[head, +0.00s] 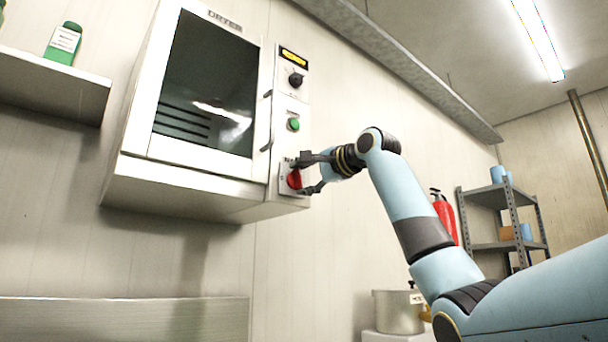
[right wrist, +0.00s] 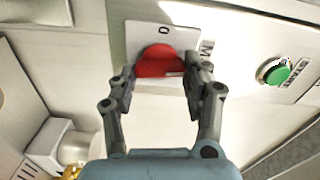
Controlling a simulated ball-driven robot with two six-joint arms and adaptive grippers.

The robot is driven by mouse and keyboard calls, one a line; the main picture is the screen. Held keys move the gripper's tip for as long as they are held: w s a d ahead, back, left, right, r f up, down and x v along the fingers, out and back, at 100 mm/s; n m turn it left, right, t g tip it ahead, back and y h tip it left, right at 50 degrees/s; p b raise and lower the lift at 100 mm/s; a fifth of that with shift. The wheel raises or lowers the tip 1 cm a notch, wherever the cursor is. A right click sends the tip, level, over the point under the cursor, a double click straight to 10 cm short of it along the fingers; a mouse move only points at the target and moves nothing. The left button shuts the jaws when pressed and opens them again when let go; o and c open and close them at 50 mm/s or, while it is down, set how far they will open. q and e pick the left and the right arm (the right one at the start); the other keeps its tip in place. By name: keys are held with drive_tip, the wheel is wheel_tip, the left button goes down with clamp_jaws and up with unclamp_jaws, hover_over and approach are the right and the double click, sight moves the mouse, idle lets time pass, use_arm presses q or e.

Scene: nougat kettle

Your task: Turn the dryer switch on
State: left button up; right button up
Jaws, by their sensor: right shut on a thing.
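The dryer (head: 190,170) is a white wall-mounted box with a dark glass door and a narrow control panel on its right side. The red switch (head: 294,179) sits low on that panel, on a pale plate. My right gripper (head: 307,176) has its fingers around the red switch. In the right wrist view the red switch (right wrist: 161,62) lies between the two fingertips of my right gripper (right wrist: 162,85), and an "O" mark shows on the plate above it. The rest of the plate's marking is partly hidden. My left gripper is in neither view.
A green button (head: 293,124), a black knob (head: 296,79) and a lit yellow display (head: 293,57) are higher on the panel. A shelf (head: 50,85) with a green bottle (head: 63,43) is at left. A fire extinguisher (head: 446,217), metal rack (head: 507,245) and pot (head: 398,311) are at right.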

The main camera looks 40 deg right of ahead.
drive_tip(key=shift+m, duration=0.8)
drive_tip(key=o, duration=1.2)
drive_tip(key=shift+d+f, duration=0.1)
drive_tip(key=shift+c, duration=0.2)
drive_tip(key=s, duration=1.2)
drive_tip(key=shift+d, duration=0.4)
